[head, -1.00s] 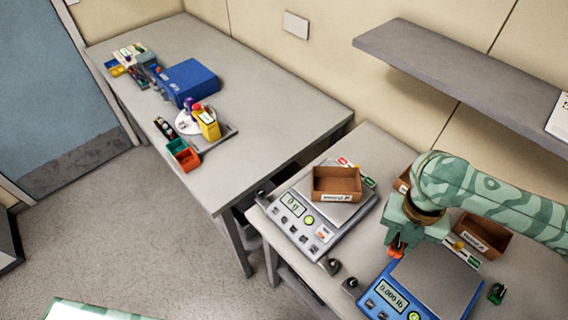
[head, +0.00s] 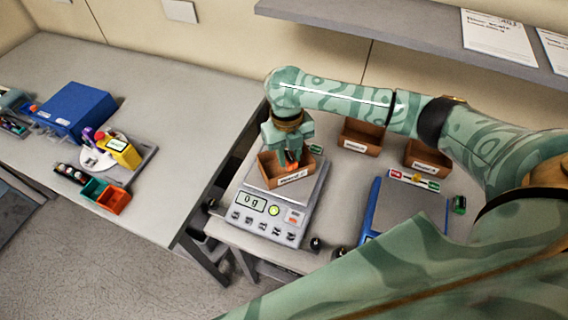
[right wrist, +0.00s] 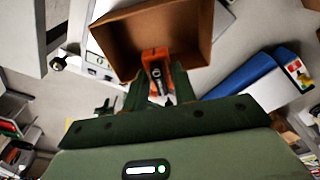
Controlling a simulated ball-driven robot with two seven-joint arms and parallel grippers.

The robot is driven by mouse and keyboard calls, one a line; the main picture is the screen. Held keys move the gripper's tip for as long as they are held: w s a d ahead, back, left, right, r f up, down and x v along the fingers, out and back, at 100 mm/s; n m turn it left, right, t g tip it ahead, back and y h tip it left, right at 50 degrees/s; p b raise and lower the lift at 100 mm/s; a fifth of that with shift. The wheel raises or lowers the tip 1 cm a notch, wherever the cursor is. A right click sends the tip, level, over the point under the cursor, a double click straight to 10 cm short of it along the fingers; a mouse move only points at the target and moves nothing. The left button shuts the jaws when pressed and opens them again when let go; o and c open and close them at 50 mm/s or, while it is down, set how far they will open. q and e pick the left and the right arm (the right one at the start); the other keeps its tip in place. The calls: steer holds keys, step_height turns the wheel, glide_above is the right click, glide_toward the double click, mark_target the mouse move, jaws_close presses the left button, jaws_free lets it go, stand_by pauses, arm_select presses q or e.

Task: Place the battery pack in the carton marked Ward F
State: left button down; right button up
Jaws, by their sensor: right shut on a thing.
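My right gripper (head: 291,158) is shut on an orange-and-black battery pack (right wrist: 157,72). In the head view the orange end of the pack shows over an open brown carton (head: 272,174) that sits on the grey scale. The right wrist view shows the pack between the two fingers at the carton's opening (right wrist: 203,25). I cannot tell whether it touches the carton floor. Two more brown cartons, one behind the scales (head: 361,137) and one at the right (head: 428,160), stand on the bench. The carton labels are too small to read surely. My left gripper is not in view.
The grey scale (head: 262,222) reads 0 g. A blue scale (head: 405,208) stands to its right, with small coloured items behind it. A shelf (head: 400,38) hangs above.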

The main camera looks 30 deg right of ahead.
steer(key=shift+w+d+f+b, duration=0.1)
steer(key=shift+w+f+b, duration=0.35)
steer(key=shift+w+f, duration=0.55)
steer(key=shift+f+b, duration=0.55)
steer(key=shift+f, duration=1.2)
steer(key=shift+f, duration=0.1)
steer(key=o, duration=1)
steer(key=r+p, duration=0.1)
steer(key=r, duration=0.3)
steer(key=w+r+p, duration=0.1)
steer(key=r, duration=0.3)
steer(key=r+p, duration=0.1)
steer(key=r, duration=0.3)
steer(key=shift+w+r+p, duration=0.1)
steer(key=shift+w+p, duration=0.1)
steer(key=shift+p, duration=0.1)
